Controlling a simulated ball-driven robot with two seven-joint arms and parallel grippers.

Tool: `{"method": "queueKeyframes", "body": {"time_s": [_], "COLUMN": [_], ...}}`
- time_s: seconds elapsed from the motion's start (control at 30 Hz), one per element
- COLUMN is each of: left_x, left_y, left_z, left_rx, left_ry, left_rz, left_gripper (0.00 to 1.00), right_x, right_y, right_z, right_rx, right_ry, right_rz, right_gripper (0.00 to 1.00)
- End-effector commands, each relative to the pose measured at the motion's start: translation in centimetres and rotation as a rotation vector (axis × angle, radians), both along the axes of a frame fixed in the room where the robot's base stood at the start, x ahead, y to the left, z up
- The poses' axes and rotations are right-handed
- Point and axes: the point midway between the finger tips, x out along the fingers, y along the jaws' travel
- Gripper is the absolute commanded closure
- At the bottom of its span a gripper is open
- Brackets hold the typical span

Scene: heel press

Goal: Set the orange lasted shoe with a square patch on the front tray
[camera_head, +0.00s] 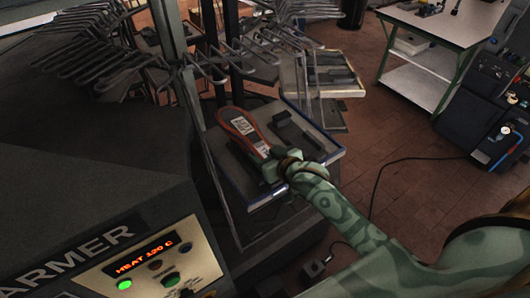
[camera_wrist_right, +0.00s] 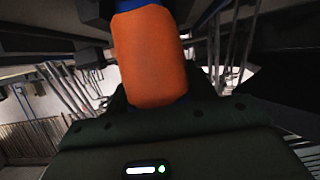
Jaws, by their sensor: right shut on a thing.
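The orange lasted shoe (camera_head: 238,124) shows in the head view as a dark form with an orange rim and a pale patch, over the left part of the front tray (camera_head: 258,197). Whether it touches the tray I cannot tell. My right gripper (camera_head: 272,168) is at the shoe's near end and shut on it. In the right wrist view the orange shoe (camera_wrist_right: 148,58) stands out ahead of the gripper body, with a little blue at its top; the fingertips are hidden. My left gripper is in neither view.
A dark block (camera_head: 297,132) sits on the tray right of the shoe. Metal rods (camera_head: 215,60) of a rack stand behind. The warmer (camera_head: 110,240), showing HEAT 120 C, fills the lower left. A workbench (camera_head: 440,22) is at the back right; the floor between is mostly clear.

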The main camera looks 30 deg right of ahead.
Motion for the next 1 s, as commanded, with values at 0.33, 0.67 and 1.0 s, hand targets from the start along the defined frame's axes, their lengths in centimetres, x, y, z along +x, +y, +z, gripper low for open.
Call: {"method": "queueKeyframes", "body": {"time_s": [0.33, 0.67, 1.0], "left_x": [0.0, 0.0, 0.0], "left_y": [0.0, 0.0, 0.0], "left_z": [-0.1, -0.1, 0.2], "left_rx": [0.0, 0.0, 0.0], "left_ry": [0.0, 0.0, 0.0], "left_rz": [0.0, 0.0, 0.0], "left_gripper": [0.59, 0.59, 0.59], "right_x": [0.1, -0.1, -5.1], "right_y": [0.0, 0.0, -0.7], "right_z": [-0.2, -0.6, 1.6], "right_rx": [0.002, -0.001, -0.001], "right_ry": [-0.005, 0.006, 0.003], "right_rz": [0.0, 0.0, 0.001], "right_gripper": [0.37, 0.2, 0.2]}}
